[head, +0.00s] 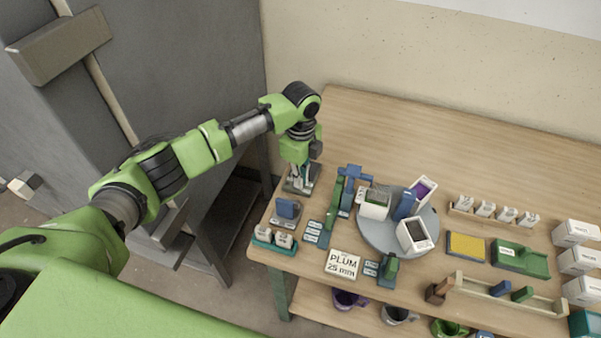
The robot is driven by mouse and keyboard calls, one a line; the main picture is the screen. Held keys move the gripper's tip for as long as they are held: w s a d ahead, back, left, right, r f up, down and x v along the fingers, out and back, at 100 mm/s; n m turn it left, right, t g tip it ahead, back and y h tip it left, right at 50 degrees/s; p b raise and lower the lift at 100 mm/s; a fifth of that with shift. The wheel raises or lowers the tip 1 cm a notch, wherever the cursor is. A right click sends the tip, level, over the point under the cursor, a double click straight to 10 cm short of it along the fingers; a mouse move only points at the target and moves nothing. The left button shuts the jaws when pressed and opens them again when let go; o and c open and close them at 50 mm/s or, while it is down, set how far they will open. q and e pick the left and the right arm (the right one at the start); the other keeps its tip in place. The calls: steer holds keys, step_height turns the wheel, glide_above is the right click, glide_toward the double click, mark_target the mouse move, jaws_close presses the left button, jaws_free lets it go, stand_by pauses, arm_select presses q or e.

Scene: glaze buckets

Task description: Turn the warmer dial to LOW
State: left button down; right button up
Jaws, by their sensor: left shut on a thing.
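My left gripper (299,175) points down at the back left corner of the table. Its fingers are closed over a small dark grey-green unit (290,187), which looks like the warmer. The fingers are shut on what appears to be its dial. The dial itself is hidden by the fingers, and I cannot read its setting or any LOW mark from here. My right gripper is not in view.
Right of the gripper stand a green and blue stand (352,173) and a grey turntable (376,236) with white buckets. In front are a blue block (288,208), a teal tray (262,244) and a PLUM sign (342,264). The table's back strip is clear.

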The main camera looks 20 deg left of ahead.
arm_select(q)
steer(key=n+p, duration=0.3)
steer(key=shift+w+d+r+n, duration=0.1)
steer(key=shift+w+r+n, duration=0.05)
steer(key=shift+r+n, duration=0.15)
steer(key=shift+w+f+n+p, duration=0.1)
steer(key=shift+f+n+p, duration=0.05)
steer(key=shift+n+p, duration=0.75)
steer(key=shift+w+f+n+p, duration=0.1)
steer(key=shift+n+p, duration=0.55)
steer(key=shift+n, duration=0.35)
steer(key=c, duration=2.2)
jaws_free()
step_height(320, 180, up, 12)
